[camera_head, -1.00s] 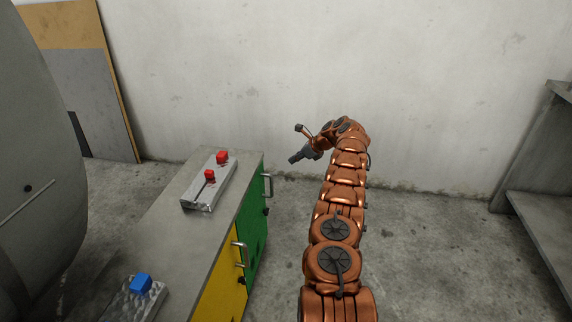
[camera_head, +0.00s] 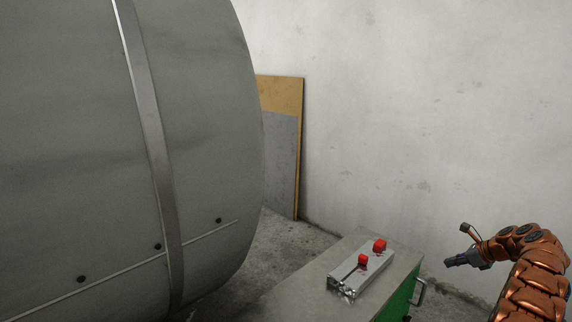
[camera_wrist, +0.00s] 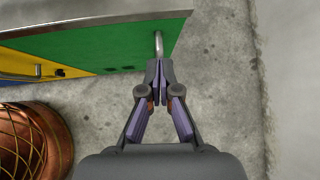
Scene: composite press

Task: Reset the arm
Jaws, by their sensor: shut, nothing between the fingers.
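My gripper (camera_head: 455,262) is at the lower right in the head view, at the end of my copper-coloured arm. It points left, in the air to the right of the cabinet. In the wrist view my gripper (camera_wrist: 158,72) is shut, its fingertips together and nothing between them. The fingertips overlap the lower end of a metal door handle (camera_wrist: 158,42) in the picture; I cannot tell whether they touch it. The arm is bent over at its end, and its lower part is out of the head view.
A cabinet (camera_head: 402,262) with a green door stands left of my gripper. On it lies a metal block (camera_head: 345,283) with two red pieces. A large grey cylinder (camera_head: 70,150) fills the left. Boards (camera_head: 283,150) lean on the wall. Bare floor (camera_wrist: 215,60) lies beside the cabinet.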

